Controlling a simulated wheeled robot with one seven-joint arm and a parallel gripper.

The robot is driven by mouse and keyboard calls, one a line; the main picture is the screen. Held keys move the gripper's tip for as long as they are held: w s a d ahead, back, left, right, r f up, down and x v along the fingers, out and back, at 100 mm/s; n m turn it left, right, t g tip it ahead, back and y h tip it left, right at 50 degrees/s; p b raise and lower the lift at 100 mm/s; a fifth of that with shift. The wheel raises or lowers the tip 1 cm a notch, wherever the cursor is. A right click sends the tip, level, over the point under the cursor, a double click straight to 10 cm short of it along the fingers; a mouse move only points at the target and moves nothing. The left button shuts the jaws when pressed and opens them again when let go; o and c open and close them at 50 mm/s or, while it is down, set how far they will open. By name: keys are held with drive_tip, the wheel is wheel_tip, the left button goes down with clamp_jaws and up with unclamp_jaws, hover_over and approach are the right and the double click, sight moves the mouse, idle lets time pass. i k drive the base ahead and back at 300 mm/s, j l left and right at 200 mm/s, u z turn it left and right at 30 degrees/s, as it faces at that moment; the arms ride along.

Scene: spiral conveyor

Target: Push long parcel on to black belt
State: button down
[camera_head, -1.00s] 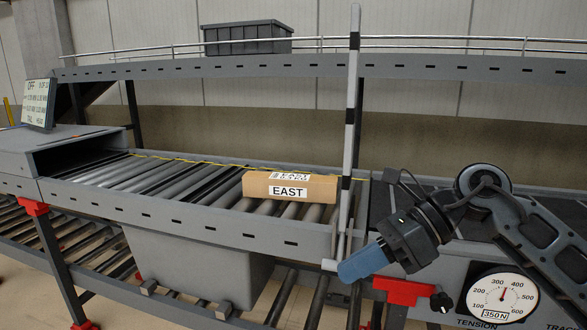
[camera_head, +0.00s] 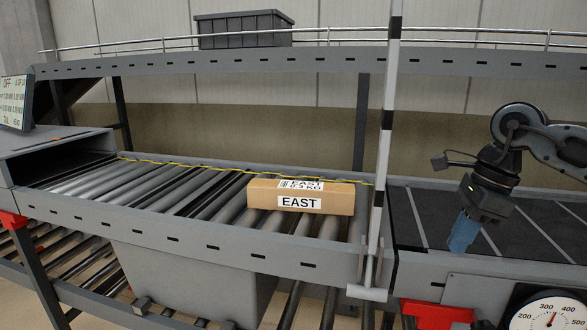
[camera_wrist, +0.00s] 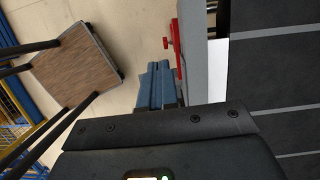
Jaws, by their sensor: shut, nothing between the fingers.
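The long parcel (camera_head: 300,196), a brown box labelled EAST, lies lengthwise on the roller conveyor (camera_head: 150,200), near its right end. The black belt (camera_head: 440,212), with pale cross lines, begins to the right of the rollers. A striped upright pole (camera_head: 383,150) stands at the near side between parcel and belt. My gripper (camera_head: 459,248) has blue fingers, shut and empty, pointing down over the near part of the belt, apart from the parcel. The wrist view shows the blue fingers (camera_wrist: 158,85) together and the belt (camera_wrist: 272,70) to their right; the parcel is not in that view.
A grey bin (camera_head: 243,30) stands on the upper conveyor level (camera_head: 300,68). A tension dial (camera_head: 550,315) and a red bracket (camera_head: 435,313) are at the front right.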

sight(331, 198)
drive_tip(key=i+j, duration=0.75)
drive_tip(key=i, duration=0.2)
